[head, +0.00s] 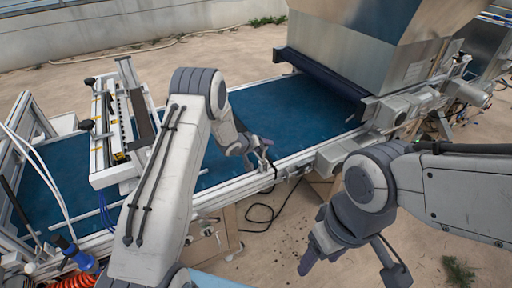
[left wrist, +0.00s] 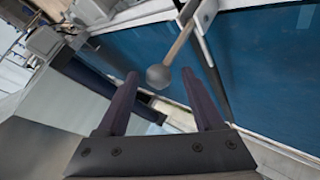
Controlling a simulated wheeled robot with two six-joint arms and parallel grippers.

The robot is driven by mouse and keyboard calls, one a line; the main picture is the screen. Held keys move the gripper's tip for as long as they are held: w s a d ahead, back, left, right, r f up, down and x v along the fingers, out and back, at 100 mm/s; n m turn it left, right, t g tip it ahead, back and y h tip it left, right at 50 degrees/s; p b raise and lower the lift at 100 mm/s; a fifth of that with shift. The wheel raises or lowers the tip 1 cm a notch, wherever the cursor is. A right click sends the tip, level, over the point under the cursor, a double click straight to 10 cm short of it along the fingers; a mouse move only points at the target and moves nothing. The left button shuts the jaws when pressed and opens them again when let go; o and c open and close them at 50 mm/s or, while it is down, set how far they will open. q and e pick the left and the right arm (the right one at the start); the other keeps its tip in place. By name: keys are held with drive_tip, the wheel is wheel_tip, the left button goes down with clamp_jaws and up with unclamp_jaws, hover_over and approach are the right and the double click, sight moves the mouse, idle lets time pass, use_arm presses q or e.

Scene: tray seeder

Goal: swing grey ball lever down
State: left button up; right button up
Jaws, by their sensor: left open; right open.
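The grey ball lever shows in the left wrist view as a round grey ball (left wrist: 158,76) on a thin rod running up and to the right to the conveyor frame. My left gripper (left wrist: 160,74) is open, with one dark finger on each side of the ball in the picture. I cannot tell whether the fingers touch it. In the head view my left gripper (head: 268,156) is at the near rail of the conveyor, and the lever is too small to make out there. My right gripper (head: 352,266) is open and empty, low over the ground at the lower right.
The blue conveyor belt (head: 288,112) runs across behind my left arm. A large metal hopper (head: 335,48) stands over its right part. A motor unit (head: 345,150) sits on the near rail right of my left gripper. A white-framed seeder unit (head: 107,178) stands at left.

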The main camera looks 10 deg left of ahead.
use_arm(q)
drive_tip(key=v, duration=0.6)
drive_tip(key=shift+b, duration=0.45)
